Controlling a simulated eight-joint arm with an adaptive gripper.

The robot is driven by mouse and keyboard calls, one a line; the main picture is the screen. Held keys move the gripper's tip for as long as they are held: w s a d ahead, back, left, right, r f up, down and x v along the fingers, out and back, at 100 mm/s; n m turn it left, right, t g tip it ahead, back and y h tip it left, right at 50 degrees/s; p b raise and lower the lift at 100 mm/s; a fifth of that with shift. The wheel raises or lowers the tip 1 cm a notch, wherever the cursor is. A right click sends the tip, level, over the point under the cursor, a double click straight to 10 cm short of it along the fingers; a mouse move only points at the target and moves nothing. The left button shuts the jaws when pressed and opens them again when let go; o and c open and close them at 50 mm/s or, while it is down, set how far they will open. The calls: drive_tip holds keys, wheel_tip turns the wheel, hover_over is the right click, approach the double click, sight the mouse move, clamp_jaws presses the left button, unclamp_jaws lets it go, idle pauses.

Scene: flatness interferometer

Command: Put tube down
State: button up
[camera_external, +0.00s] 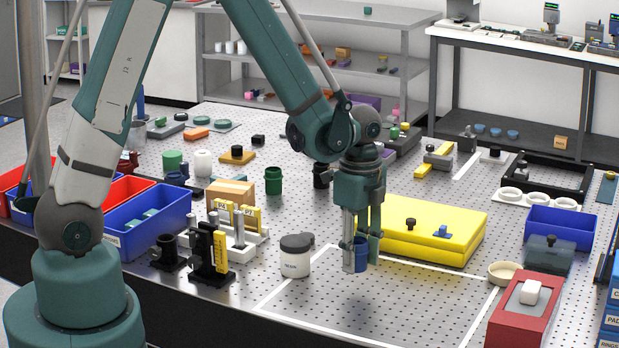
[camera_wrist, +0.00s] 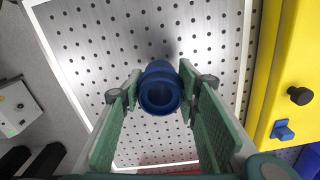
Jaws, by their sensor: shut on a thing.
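My gripper (camera_external: 361,262) is shut on a blue tube (camera_external: 361,254), with a finger on either side of it. In the wrist view the tube (camera_wrist: 160,88) shows its round open end between the two green fingers of my gripper (camera_wrist: 161,90). The tube looks upright and appears held above the perforated metal table (camera_external: 365,310), inside a white-outlined rectangle (camera_external: 290,287). The exact height of the tube over the table cannot be told.
A yellow case (camera_external: 430,228) lies right behind my gripper. A white jar with a dark lid (camera_external: 296,262) stands to the left. A red box with a white block (camera_external: 520,322) and a round tan dish (camera_external: 503,271) sit at the right. The outlined area's front is clear.

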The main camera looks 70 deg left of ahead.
sight(357, 272)
drive_tip(key=shift+f, duration=0.15)
drive_tip(key=shift+f, duration=1.95)
drive_tip(key=shift+f, duration=0.2)
drive_tip(key=o, duration=0.9)
drive_tip(key=shift+r, duration=0.25)
drive_tip(key=shift+r, duration=5.95)
